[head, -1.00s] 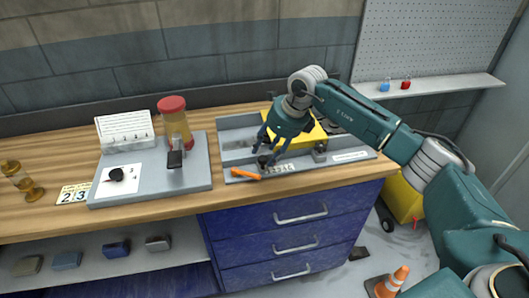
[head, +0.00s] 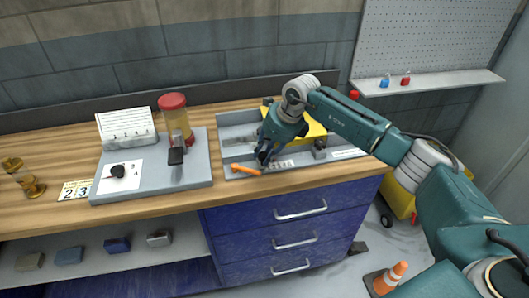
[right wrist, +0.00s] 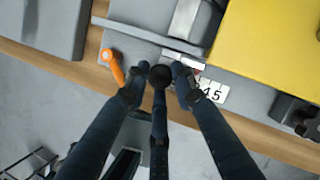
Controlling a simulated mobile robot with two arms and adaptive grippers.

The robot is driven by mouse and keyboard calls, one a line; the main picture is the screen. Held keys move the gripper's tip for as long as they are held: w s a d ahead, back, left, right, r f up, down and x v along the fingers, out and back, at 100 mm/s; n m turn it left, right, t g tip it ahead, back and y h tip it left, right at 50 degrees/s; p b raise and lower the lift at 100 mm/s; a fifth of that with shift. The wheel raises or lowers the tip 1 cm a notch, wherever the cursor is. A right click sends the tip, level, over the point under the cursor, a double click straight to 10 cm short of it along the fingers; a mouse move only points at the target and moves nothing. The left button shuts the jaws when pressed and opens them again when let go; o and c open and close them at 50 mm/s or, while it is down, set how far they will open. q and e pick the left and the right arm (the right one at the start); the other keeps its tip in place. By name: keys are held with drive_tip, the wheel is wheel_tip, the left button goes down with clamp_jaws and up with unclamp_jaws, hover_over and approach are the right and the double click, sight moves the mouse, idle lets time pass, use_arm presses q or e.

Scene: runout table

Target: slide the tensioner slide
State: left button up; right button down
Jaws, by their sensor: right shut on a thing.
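The tensioner slide has a round black knob (right wrist: 160,76), at the front edge of a grey fixture (head: 232,120) on the bench. A white numbered scale (head: 280,164) lies just to the right of the knob; its 4 and 5 show in the right wrist view (right wrist: 212,90). My right gripper (head: 264,157) reaches down to the knob, and its fingers are closed around it, as the right wrist view (right wrist: 162,78) shows. The fingers hide most of the slide in the head view. An orange handle (head: 246,169) lies just left of the gripper. My left gripper is out of view.
A yellow cover (head: 313,133) stands behind and right of my gripper. A grey panel (head: 200,160) with a red-capped jar (head: 173,103) is to the left. Blue drawers (head: 285,230) are below. An orange cone (head: 392,275) stands on the floor.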

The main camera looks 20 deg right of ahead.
drive_tip(key=shift+d+b, duration=0.55)
drive_tip(key=shift+d, duration=0.55)
drive_tip(key=shift+d+r, duration=0.25)
drive_tip(key=shift+d, duration=0.05)
drive_tip(key=c, duration=1.5)
unclamp_jaws()
drive_tip(key=shift+o, duration=0.2)
drive_tip(key=shift+a, duration=0.1)
drive_tip(key=shift+s+f, duration=0.1)
drive_tip(key=v, duration=1.2)
